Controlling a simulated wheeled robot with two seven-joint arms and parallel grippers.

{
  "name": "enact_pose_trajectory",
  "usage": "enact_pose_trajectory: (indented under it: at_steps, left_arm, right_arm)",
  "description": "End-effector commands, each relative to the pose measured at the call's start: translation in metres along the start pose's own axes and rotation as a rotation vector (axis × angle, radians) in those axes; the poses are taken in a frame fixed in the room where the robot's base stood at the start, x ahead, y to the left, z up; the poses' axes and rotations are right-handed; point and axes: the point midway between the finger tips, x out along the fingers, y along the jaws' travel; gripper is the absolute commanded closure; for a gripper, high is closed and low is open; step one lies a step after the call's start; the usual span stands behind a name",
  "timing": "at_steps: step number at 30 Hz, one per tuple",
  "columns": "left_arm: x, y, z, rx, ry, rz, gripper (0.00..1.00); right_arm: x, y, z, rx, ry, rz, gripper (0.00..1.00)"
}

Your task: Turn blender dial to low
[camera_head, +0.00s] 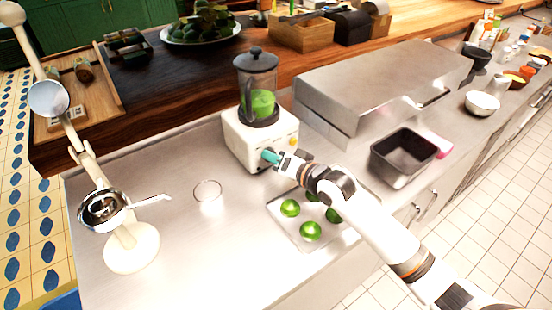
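The blender (247,143) stands on the steel counter, with a cream base and a clear jar (262,103) holding green contents under a dark lid. My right gripper (268,157) reaches in from the lower right. Its teal fingertips are at the front face of the blender base, touching it or very close. The dial cannot be made out; it may be hidden behind the fingertips. Whether the fingers are open or shut on something cannot be told. A small orange spot (293,141) shows on the base, right of the fingertips. My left gripper is not in view.
A tray with several limes (310,231) lies under my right arm. A glass (208,192) stands left of the blender, and a white lever press (132,248) further left. A steel box (375,80) and a dark pan (403,152) are to the right.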

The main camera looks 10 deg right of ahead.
Motion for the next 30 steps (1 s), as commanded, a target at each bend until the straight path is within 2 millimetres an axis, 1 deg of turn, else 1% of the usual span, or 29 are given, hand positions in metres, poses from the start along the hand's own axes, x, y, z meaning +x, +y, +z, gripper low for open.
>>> enact_pose_trajectory:
  at_steps: [8,14,24,30]
  left_arm:
    - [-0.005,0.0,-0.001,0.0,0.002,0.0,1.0]
    - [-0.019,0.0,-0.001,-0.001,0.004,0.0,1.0]
    - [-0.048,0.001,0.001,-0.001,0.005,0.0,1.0]
    - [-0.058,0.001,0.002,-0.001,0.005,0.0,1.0]
  right_arm:
    - [0.0,0.001,0.001,-0.024,-0.002,-0.01,0.9]
    - [-0.001,0.002,0.001,-0.112,-0.011,-0.036,0.9]
    - [-0.001,0.004,0.0,-0.391,-0.043,-0.118,0.9]
    - [0.0,0.004,-0.003,-0.572,-0.063,-0.17,0.9]
